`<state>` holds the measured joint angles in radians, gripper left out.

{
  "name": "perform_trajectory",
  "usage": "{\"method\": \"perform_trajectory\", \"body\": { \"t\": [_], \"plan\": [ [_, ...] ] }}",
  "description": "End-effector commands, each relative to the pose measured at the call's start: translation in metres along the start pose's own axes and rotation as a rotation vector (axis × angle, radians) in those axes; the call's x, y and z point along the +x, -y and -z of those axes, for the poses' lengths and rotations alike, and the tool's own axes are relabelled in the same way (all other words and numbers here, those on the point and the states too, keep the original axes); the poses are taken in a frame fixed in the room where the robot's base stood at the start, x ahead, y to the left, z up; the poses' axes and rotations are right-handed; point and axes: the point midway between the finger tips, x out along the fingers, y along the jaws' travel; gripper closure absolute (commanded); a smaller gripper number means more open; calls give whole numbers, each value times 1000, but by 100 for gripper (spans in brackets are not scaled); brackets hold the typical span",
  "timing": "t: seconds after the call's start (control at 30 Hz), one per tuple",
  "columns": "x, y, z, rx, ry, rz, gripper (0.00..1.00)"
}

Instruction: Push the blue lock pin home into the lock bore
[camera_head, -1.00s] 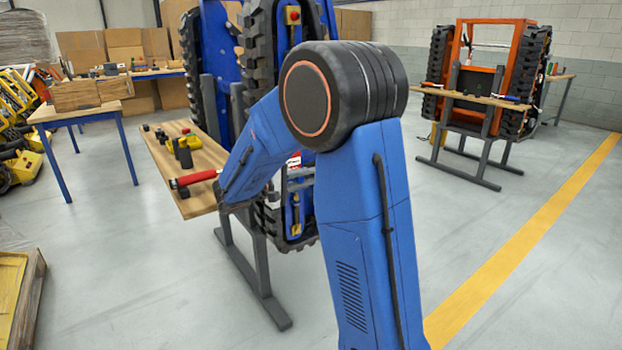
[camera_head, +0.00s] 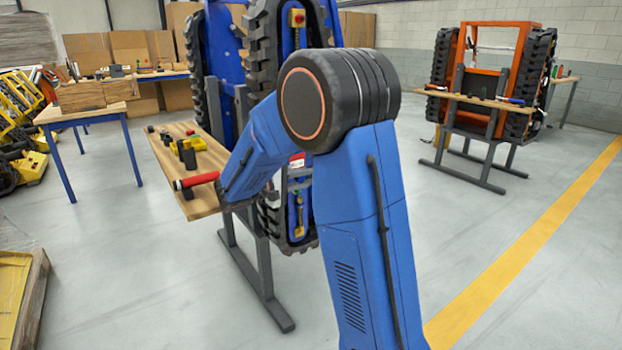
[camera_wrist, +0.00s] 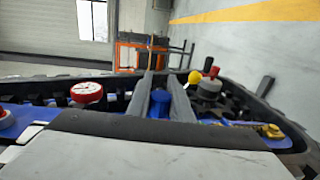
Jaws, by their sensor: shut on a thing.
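My gripper (camera_wrist: 161,92) shows in the wrist view as two dark grey fingers. They are shut on the blue lock pin (camera_wrist: 159,104), whose blue body shows between them low down. The fingers stand over the blue frame of the tracked carrier (camera_wrist: 68,113). I cannot make out the lock bore, nor how deep the pin sits. In the head view my blue arm hides the gripper and the pin, and the blue carrier (camera_head: 226,45) stands behind the arm.
Near the fingers are a red-rimmed gauge (camera_wrist: 87,92), a yellow ball knob (camera_wrist: 194,77), a grey-and-red knob (camera_wrist: 209,86) and a brass fitting (camera_wrist: 271,131). A wooden bench (camera_head: 205,207) with a red-handled tool (camera_head: 197,180) stands left of my arm.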

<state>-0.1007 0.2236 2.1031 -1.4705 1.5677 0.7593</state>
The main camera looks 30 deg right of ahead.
Motion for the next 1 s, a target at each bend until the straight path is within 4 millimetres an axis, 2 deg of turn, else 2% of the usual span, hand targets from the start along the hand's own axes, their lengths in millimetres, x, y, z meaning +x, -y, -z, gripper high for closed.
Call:
{"method": "perform_trajectory", "body": {
  "t": [0.5,0.53,0.6,0.63,1.0],
  "plan": [
    [0,0,11,0,0,0,100],
    [0,0,11,0,0,0,78],
    [0,0,11,0,0,0,62],
    [0,0,11,0,0,0,59],
    [-4,0,11,1,-2,0,59]
  ]
}}
